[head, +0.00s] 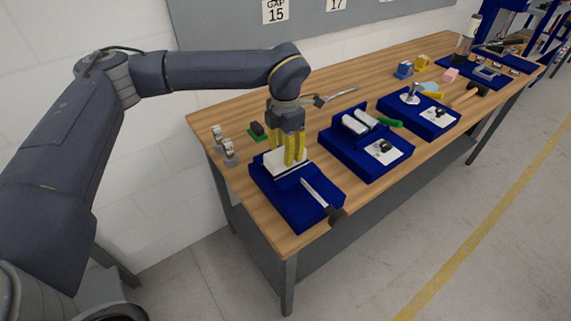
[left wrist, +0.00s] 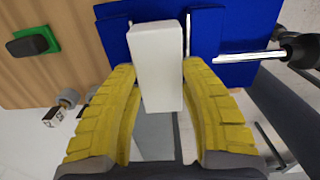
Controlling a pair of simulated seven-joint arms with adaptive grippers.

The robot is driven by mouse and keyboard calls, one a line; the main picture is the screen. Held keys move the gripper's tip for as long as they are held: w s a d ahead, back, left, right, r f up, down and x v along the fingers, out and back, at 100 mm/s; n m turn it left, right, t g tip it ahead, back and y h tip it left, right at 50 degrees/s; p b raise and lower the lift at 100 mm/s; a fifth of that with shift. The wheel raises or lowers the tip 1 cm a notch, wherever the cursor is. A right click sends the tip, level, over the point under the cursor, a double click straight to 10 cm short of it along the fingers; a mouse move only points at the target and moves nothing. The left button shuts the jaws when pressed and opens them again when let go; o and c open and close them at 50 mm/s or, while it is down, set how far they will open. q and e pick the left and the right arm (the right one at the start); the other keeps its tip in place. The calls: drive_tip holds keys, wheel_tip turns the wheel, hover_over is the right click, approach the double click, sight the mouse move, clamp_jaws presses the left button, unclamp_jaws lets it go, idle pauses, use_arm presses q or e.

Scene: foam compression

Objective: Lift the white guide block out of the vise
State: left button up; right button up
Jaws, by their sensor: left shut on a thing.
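The white guide block (left wrist: 158,50) is a plain pale block between the two yellow fingers of my left gripper (left wrist: 160,68) in the left wrist view. The fingers press on its sides. The blue vise (left wrist: 235,35) lies behind the block, with a silver rod and dark knob (left wrist: 298,50) at its right. In the head view my left gripper (head: 291,160) points down over the vise (head: 304,209) at the near left of the bench. The fingers partly hide the block there, and I cannot tell whether its lower end is clear of the jaws. My right gripper is not seen.
A green-based dark piece (head: 258,131) and small metal parts (head: 226,147) lie left of the vise. Another blue fixture (head: 340,160) with white cylinders stands close to its right, with more blue fixtures (head: 420,118) beyond. The bench's front edge is close to the vise.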

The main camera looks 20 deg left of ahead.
use_arm(q)
drive_tip(key=shift+r, duration=1.65)
